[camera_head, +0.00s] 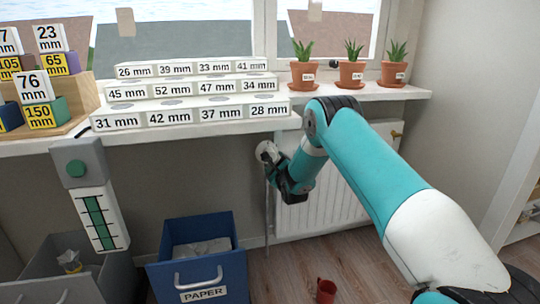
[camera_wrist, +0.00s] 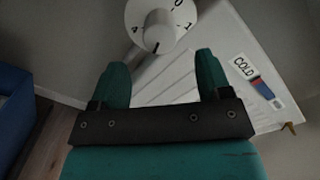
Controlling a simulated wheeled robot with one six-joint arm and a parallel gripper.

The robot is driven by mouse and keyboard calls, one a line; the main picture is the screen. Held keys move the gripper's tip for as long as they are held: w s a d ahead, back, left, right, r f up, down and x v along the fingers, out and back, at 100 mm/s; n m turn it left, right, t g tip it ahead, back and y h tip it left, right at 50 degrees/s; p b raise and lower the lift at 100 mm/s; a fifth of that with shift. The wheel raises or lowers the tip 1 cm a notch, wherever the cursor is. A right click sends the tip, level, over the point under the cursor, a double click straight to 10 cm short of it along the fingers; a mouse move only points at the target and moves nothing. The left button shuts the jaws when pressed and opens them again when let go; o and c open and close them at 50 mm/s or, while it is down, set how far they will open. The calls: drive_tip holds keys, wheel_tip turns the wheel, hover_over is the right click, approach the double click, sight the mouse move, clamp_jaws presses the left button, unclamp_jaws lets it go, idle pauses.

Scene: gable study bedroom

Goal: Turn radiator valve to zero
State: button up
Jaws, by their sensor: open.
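The radiator valve (camera_wrist: 159,14) is a white round dial with a raised knob, at the top of the wrist view and cut by its edge. The digits 4, 0 and 1 show around it, and a short black mark is at the knob's lower side. In the head view, the valve (camera_head: 265,150) sits at the radiator's upper left, partly behind my arm's end. The white radiator (camera_head: 335,195) stands below the windowsill. My gripper (camera_wrist: 161,62) is open, its two teal fingers apart and empty, with the valve beyond their tips. The fingers look clear of the knob.
A COLD label (camera_wrist: 243,66) with a blue and red strip is on the radiator.

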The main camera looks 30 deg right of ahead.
drive_tip(key=shift+b+x, duration=0.85)
drive_tip(key=shift+x, duration=3.05)
drive_tip(key=c, duration=0.9)
